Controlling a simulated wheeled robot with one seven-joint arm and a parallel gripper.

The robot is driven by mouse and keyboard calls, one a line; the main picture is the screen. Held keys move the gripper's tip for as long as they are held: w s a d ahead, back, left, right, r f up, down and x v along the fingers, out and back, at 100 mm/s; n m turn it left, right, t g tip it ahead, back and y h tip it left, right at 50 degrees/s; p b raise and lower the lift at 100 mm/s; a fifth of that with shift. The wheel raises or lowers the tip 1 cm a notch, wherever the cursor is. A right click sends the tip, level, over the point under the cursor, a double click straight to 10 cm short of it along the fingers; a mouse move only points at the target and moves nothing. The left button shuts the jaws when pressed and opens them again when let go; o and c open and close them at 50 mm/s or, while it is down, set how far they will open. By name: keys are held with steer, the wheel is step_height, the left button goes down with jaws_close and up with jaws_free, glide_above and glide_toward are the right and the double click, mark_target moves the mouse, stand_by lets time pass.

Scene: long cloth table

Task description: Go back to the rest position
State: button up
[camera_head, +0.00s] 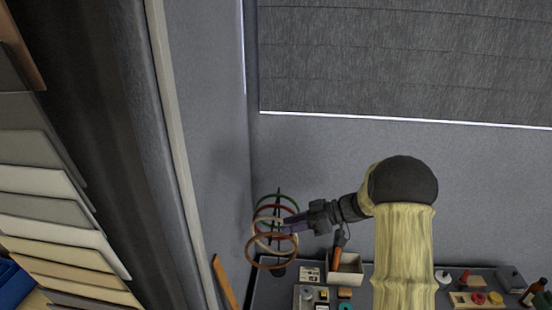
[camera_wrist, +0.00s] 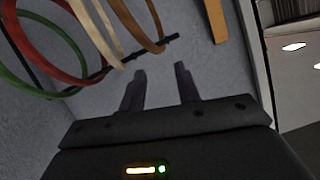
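My gripper (camera_head: 290,228) is at the end of my arm, near a rack of hoops (camera_head: 272,251) in the head view. In the wrist view my gripper (camera_wrist: 160,82) shows two dark fingers held apart with nothing between them. The hoops also show in the wrist view (camera_wrist: 108,35), in green, red, tan and brown, hanging on a dark rod (camera_wrist: 104,72) just beyond and left of the fingers. I cannot tell from the head view whether the gripper touches a hoop.
A long table (camera_head: 262,296) below holds a white box (camera_head: 347,278), small coloured items and a bottle (camera_head: 533,292). An orange-brown strip (camera_head: 225,283) stands left of the table. Stacked panels (camera_head: 50,200) fill the far left.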

steer(key=w+m+t+h+b, duration=0.4)
steer(key=w+t, duration=0.1)
steer(key=t, duration=0.3)
steer(key=s+d+f+m+t+h+b, duration=0.1)
steer(key=s+d+f+m+h+b, duration=0.2)
steer(key=s+d+m+h, duration=0.3)
steer(key=s+f+m+g+h+b, duration=0.2)
steer(key=s+f, duration=0.3)
steer(key=s, duration=0.6)
steer(key=s+d+f+m+g+h+b, duration=0.1)
steer(key=s+f+g, duration=0.4)
steer(key=s, duration=0.6)
steer(key=shift+s+f+m+g+h+b, duration=0.2)
steer(key=shift+s+m+g+h+b, duration=0.15)
steer(key=shift+m+b, duration=0.4)
